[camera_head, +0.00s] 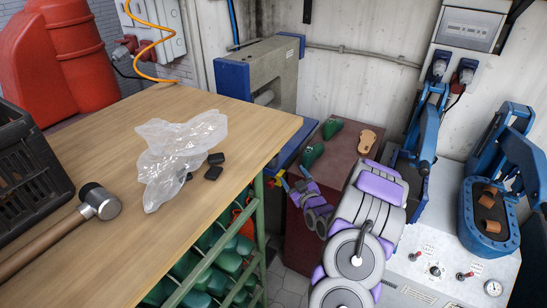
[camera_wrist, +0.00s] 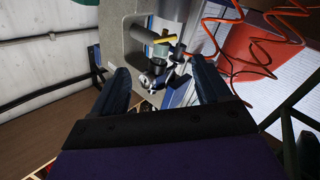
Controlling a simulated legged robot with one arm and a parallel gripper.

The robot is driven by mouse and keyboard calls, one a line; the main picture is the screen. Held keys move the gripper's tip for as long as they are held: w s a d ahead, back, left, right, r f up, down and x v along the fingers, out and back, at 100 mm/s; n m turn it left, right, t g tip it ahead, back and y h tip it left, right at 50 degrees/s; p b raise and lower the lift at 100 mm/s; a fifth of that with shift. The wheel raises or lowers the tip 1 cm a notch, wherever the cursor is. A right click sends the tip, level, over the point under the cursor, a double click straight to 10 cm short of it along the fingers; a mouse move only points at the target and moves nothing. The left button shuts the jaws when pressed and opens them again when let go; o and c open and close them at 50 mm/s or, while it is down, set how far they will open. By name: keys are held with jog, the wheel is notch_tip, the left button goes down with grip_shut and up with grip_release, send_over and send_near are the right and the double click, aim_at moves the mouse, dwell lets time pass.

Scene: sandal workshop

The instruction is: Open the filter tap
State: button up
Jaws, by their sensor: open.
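In the wrist view, a small metal fitting with a dark body (camera_wrist: 158,72) shows between my fingers, in front of a grey machine frame. A thin yellow lever (camera_wrist: 165,39) sticks out near its top; I take this for the filter tap, but it is small and dim. My gripper (camera_wrist: 160,66) is open, with one dark finger on each side of the fitting in the picture. Whether either finger touches it I cannot tell. In the head view, my gripper (camera_head: 291,178) is beside the bench, below the grey and blue press (camera_head: 270,75). I cannot make out the tap there.
The wooden bench (camera_head: 250,122) is close on the left, with a plastic bag (camera_head: 175,155) and a mallet (camera_head: 98,201). A dark red cabinet (camera_head: 345,172) with green shoe forms stands behind my arm. Blue machines (camera_head: 490,215) are at right. An orange coiled hose (camera_wrist: 270,45) hangs nearby.

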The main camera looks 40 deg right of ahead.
jog(key=b+x, duration=0.1)
jog(key=x, duration=0.3)
jog(key=a+b+x, duration=0.1)
jog(key=x, duration=0.4)
jog(key=a+x, duration=0.1)
jog(key=x, duration=0.4)
jog(key=shift+w+a+r+b, duration=0.15)
jog(key=shift+w+r+b, duration=0.1)
jog(key=shift+b, duration=0.15)
jog(key=shift+d+f, duration=0.2)
jog(key=shift+d, duration=0.4)
jog(key=shift+d+f, duration=0.15)
jog(key=shift+d, duration=0.45)
jog(key=c, duration=0.6)
jog(key=shift+w+a+r, duration=0.1)
jog(key=shift+a, duration=0.3)
jog(key=shift+c, duration=1.3)
jog(key=shift+a+r, duration=0.1)
jog(key=shift+c, duration=0.9)
